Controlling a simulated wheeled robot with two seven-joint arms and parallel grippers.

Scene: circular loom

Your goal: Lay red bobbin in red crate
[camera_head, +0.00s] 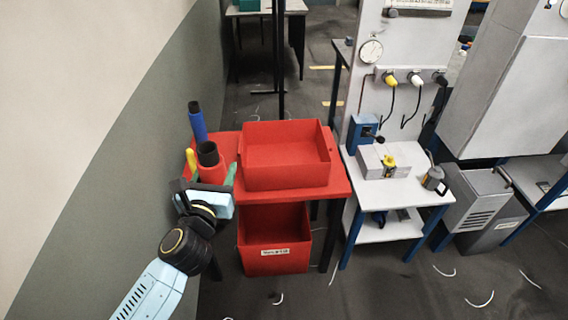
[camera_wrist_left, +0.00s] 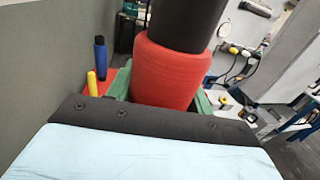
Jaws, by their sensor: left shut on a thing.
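The red bobbin (camera_head: 213,172) is a thick red winding on a black tube, standing about upright. In the left wrist view the red bobbin (camera_wrist_left: 168,75) fills the upper middle, and its top runs out of the frame. My left gripper (camera_head: 210,182) is shut on it, with green fingers at its two sides. The open red crate (camera_head: 287,178) sits on the red table, right of the bobbin, and its visible floor is empty. The bobbin is beside the crate, outside it. Its lower end is hidden by my gripper. My right gripper is not in view.
A blue bobbin (camera_head: 198,126) and a yellow one (camera_head: 190,160) stand left on the red table (camera_head: 338,182). A labelled red bin (camera_head: 275,262) is below. A white table (camera_head: 412,192) with small devices stands right. A grey wall (camera_head: 130,180) is close on the left.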

